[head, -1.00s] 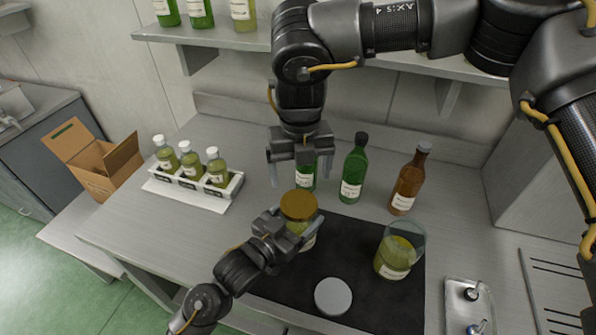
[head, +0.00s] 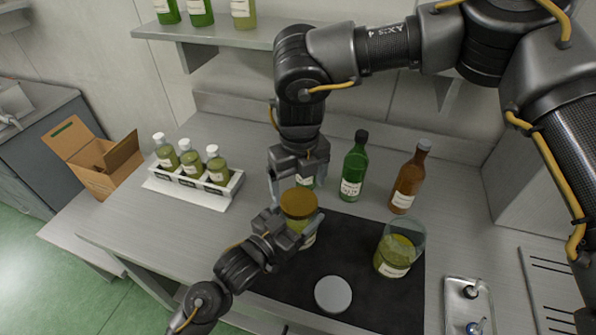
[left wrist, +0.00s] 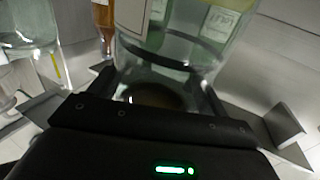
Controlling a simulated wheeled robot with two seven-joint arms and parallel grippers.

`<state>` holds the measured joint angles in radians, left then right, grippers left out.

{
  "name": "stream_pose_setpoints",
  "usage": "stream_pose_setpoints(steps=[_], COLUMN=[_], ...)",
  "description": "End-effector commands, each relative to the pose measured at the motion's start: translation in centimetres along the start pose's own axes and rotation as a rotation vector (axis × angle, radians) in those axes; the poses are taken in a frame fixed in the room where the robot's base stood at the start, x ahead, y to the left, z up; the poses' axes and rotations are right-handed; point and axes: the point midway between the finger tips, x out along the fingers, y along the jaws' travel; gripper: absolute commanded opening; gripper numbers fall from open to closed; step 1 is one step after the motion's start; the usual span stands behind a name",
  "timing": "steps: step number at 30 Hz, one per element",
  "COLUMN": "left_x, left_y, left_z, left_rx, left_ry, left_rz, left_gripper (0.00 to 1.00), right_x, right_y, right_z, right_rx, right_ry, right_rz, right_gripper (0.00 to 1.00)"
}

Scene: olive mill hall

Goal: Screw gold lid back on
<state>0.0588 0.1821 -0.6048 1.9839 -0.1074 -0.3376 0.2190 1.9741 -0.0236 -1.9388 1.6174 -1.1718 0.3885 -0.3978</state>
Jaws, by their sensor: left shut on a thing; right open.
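A gold lid (head: 299,204) sits on top of a glass jar (head: 308,240) with olive-green contents, at the left edge of the dark mat. Whether it is threaded on cannot be seen. My left gripper (head: 292,232) is shut around the jar's body, below the lid. The left wrist view shows the clear glass jar (left wrist: 168,35) between the fingers (left wrist: 160,90). My right gripper (head: 298,184) is open just above and behind the lid, fingers pointing down. Its fingertips are close to the lid; contact cannot be told.
An open glass jar (head: 396,258) stands on the dark mat (head: 375,305), with a silver lid (head: 333,295) lying nearby. Green (head: 354,168) and brown (head: 408,182) bottles stand behind. A white rack (head: 190,185) holds small bottles at left. A metal tray (head: 468,300) is at right.

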Motion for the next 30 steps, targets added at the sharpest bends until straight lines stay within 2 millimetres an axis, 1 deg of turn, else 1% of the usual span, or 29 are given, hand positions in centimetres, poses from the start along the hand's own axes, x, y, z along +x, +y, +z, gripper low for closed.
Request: stream_pose_setpoints(steps=[1, 3, 6, 9, 13, 21, 23, 27, 30], left_x=[0.0, 0.0, 0.0, 0.0, 0.0, 0.0, 0.0, 0.0, 0.0], left_y=[0.0, 0.0, 0.0, 0.0, 0.0, 0.0, 0.0, 0.0, 0.0], left_z=[-0.1, -0.1, -0.1, -0.1, -0.1, -0.1, -0.1, -0.1, -0.1], left_rx=[0.000, 0.000, 0.000, 0.000, 0.000, 0.000, 0.000, 0.000, 0.000], left_ry=[0.003, 0.003, 0.003, 0.003, 0.003, 0.003, 0.003, 0.003, 0.003], left_rz=[0.000, 0.000, 0.000, 0.000, 0.000, 0.000, 0.000, 0.000, -0.001], left_gripper=[0.13, 0.13, 0.13, 0.13, 0.13, 0.13, 0.13, 0.13, 0.13], right_x=[0.8, 1.8, 3.0, 3.8, 4.3, 4.4, 4.4, 4.4, 4.4], right_y=[0.0, 0.0, 0.0, 0.0, 0.0, 0.0, 0.0, 0.0, 0.0], right_z=[-0.1, -0.1, -0.1, 0.0, 0.0, 0.0, 0.0, 0.0, 0.0], right_rx=[0.000, -0.001, 0.000, 0.000, 0.001, 0.001, 0.001, 0.001, 0.001], right_ry=[0.004, 0.002, 0.002, 0.001, 0.001, 0.001, 0.001, 0.000, 0.000], right_rz=[0.000, 0.000, 0.000, 0.000, 0.000, 0.000, 0.000, 0.000, 0.000], right_gripper=[0.86, 0.86, 0.86, 0.86, 0.86, 0.86, 0.80, 0.61, 0.51])
